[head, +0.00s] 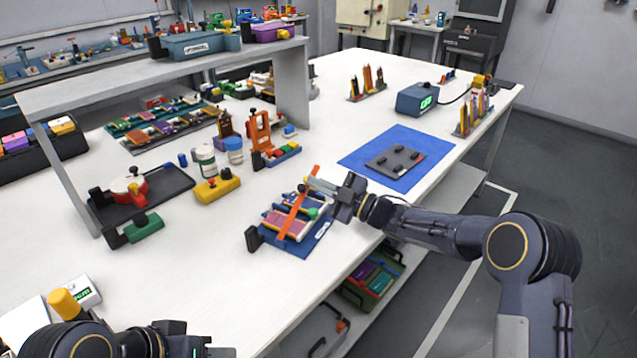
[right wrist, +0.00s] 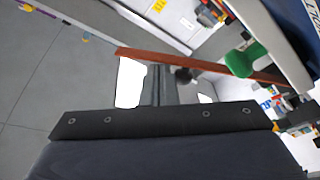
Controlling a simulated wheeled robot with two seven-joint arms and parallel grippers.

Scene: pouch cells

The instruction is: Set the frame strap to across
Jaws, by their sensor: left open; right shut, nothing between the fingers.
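The blue frame (head: 318,238) lies near the table's front edge, holding pink and pale cells. Its orange strap (head: 294,217) runs slantwise over the cells, its far end sticking out past the frame. The strap crosses the right wrist view (right wrist: 160,58) too, near a green knob (right wrist: 246,60), which also shows in the head view (head: 313,212). My right gripper (head: 312,184) is shut and empty beside the strap's far part, near a dark knob; I cannot tell whether it touches. My left gripper (head: 222,352) is open at the bottom edge, far from the frame, only partly seen.
A blue mat (head: 432,150) with a dark grey plate lies behind right of the frame. A yellow block (head: 215,188), white jars and an orange stand (head: 260,135) are behind left. A grey shelf (head: 150,75) spans the back.

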